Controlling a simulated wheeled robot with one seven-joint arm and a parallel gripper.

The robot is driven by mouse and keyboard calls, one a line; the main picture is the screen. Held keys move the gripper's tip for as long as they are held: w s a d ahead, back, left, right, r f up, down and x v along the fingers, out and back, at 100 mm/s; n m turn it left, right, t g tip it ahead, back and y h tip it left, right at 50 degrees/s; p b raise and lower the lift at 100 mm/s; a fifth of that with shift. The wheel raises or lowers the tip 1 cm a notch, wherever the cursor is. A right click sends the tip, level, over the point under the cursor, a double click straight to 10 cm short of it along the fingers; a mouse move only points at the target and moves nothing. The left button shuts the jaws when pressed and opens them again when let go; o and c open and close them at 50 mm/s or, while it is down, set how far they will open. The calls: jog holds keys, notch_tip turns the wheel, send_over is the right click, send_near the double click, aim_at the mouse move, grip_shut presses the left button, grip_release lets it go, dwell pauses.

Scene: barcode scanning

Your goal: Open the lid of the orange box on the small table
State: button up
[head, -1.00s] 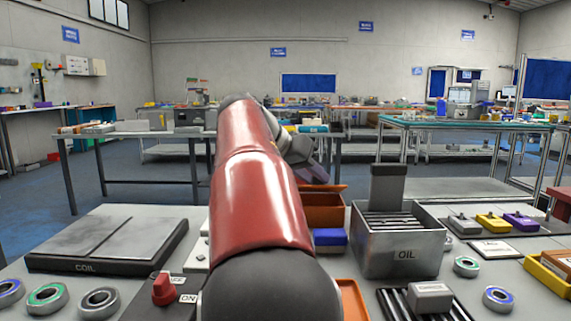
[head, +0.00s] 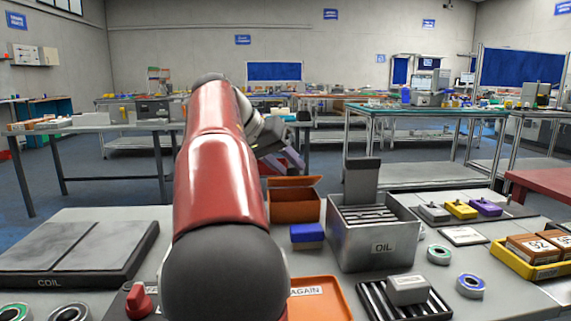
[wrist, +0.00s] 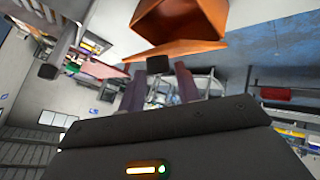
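The orange box (head: 296,208) stands in the head view behind the blue-topped block, left of the OIL bin. Its lid (head: 293,181) looks raised at an angle, with a dark gap beneath it. In the wrist view the orange box (wrist: 190,22) shows at the top with part of its inside visible, and its lid (wrist: 178,49) spreads as a flap below it. My gripper (head: 291,158) is just above and behind the lid in the head view. In the wrist view my gripper (wrist: 160,80) has its two purplish fingers apart, with nothing seen held. Whether a finger touches the lid is unclear.
A metal OIL bin (head: 393,240) with an upright dark plate stands right of the box. The blue-topped block (head: 307,236) is in front. An orange tray (head: 318,292), COIL plate (head: 65,245) and red knob (head: 138,300) crowd the near bench. Floor shows behind.

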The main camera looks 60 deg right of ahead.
jog(key=shift+o, duration=1.3)
jog(key=v, duration=0.8)
jog(key=shift+f, duration=0.1)
